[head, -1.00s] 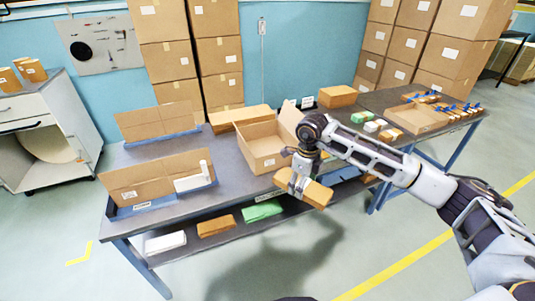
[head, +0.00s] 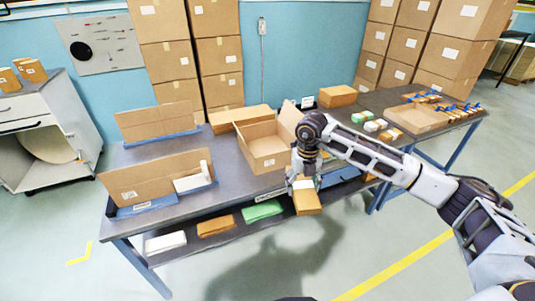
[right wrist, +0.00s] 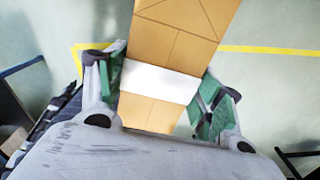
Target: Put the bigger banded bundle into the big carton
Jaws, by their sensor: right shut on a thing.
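My right gripper (head: 304,182) is shut on a brown kraft bundle (head: 307,203) with a white band. It holds the bundle in the air at the table's front edge, just right of and in front of the big carton. In the right wrist view, the green-padded fingers stand on both sides of the white band (right wrist: 160,80), and the brown bundle (right wrist: 176,42) reaches out past them. My left gripper is not in view.
Small green, white and brown bundles (head: 370,126) lie on the table to the right, near a shallow carton (head: 418,121). Folded cardboard (head: 150,178) stands at the left. More bundles (head: 262,210) lie on the lower shelf. Stacked boxes (head: 214,55) stand behind.

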